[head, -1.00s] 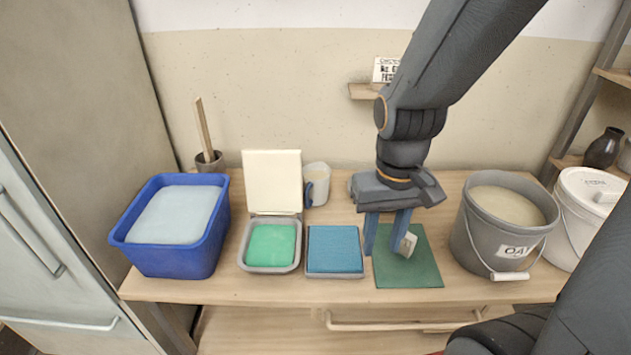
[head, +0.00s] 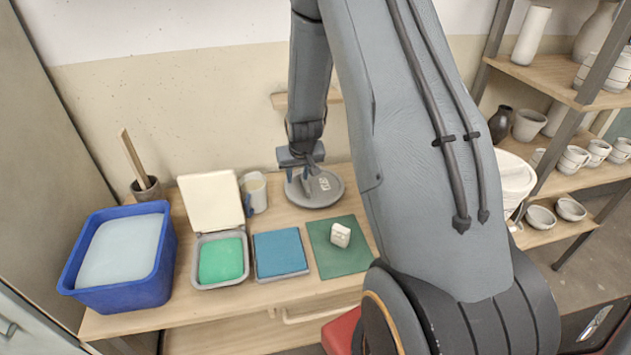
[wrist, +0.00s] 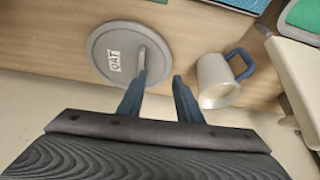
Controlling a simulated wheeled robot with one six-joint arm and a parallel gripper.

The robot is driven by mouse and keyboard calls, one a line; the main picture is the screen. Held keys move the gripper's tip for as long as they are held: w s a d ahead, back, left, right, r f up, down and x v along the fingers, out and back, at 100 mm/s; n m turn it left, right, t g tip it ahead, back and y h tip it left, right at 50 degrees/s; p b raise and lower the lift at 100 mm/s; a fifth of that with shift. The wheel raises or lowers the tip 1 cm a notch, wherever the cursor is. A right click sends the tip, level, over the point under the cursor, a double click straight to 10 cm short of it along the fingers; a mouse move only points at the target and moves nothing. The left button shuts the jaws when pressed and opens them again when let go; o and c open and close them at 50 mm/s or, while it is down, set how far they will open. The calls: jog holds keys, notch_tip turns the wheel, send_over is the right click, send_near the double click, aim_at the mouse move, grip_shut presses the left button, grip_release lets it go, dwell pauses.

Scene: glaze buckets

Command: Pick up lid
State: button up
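The lid (head: 330,192) is a round grey disc with a white label and a raised handle. It lies flat at the back of the wooden counter. In the head view my gripper (head: 304,180) is over the lid's left part.
A mug with a blue handle (wrist: 218,82) stands beside the lid. A white piece (head: 340,235) rests on the green mat (head: 325,262). A blue pad (head: 280,252), a green-filled box (head: 221,261) and a blue tub (head: 130,290) stand to the left. My arm hides the counter's right part.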

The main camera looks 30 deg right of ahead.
jog(key=t+p, duration=0.1)
jog(key=p, duration=0.1)
send_near(306, 183)
jog(key=a, duration=0.1)
jog(key=shift+w+d+f+m+h, duration=0.2)
jog(key=shift+w+f+m+h, duration=0.1)
jog(key=shift+w+f, duration=0.4)
jog(key=shift+d+p+x, duration=0.1)
jog(key=shift+p+x, duration=0.55)
jog(key=shift+x, duration=1.2)
jog(key=shift+d+p+x, duration=0.15)
jog(key=shift+p+x, duration=0.5)
jog(key=shift+x, duration=1.15)
jog(key=shift+c, duration=0.4)
jog(key=shift+r, duration=0.1)
grip_shut()
